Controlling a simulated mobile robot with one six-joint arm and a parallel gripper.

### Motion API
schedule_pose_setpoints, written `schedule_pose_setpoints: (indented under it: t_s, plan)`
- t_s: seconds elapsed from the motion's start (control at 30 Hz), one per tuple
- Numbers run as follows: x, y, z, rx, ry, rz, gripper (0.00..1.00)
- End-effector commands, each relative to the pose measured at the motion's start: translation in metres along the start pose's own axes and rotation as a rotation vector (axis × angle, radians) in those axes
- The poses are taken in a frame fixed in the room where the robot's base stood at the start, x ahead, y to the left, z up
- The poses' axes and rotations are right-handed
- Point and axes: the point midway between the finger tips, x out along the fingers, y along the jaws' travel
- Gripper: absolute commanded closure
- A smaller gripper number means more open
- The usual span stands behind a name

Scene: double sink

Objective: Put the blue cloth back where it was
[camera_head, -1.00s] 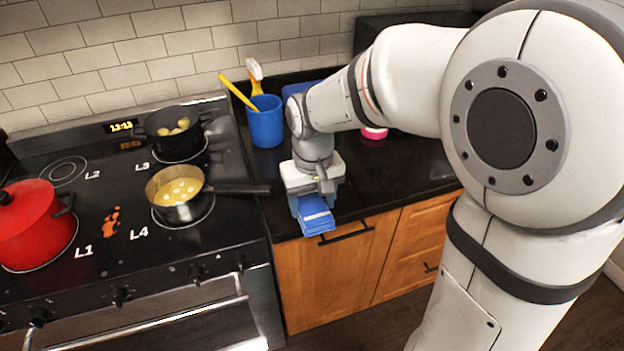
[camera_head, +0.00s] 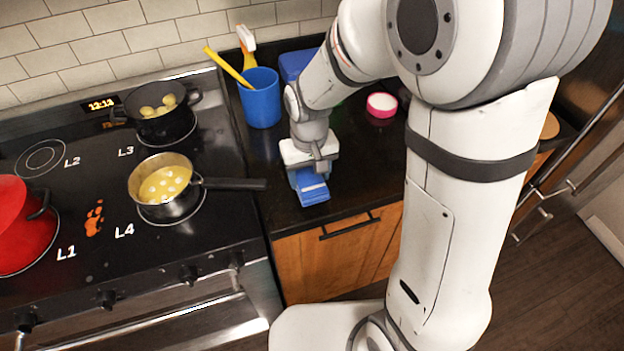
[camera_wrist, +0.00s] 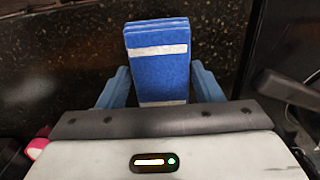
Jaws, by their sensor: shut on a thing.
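The blue cloth (camera_head: 311,190) is folded, with pale stripes. My gripper (camera_head: 309,178) is shut on it, over the dark counter right of the stove, close to the front edge. In the wrist view the cloth (camera_wrist: 158,68) sticks out from between the two fingers of my gripper (camera_wrist: 158,92). I cannot tell whether the cloth touches the counter.
A blue cup (camera_head: 262,98) holding a yellow utensil and a brush stands behind my gripper. A pink-rimmed round item (camera_head: 381,105) lies to the right. The stove holds a pan of yellow food (camera_head: 168,188), a black pot (camera_head: 160,112) and a red pot (camera_head: 22,225).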

Motion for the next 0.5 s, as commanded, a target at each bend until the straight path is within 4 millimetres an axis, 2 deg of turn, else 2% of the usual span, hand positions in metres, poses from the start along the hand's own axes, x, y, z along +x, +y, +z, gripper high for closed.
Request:
schedule_pose_setpoints:
  t_s: [0.1,0.2,0.5]
  plan:
    - [0.019,0.000,0.001,0.000,-0.006,0.000,0.59]
    - [0.027,0.000,0.001,0.000,-0.003,0.000,0.59]
    - [0.030,0.001,0.001,0.001,-0.001,0.000,0.59]
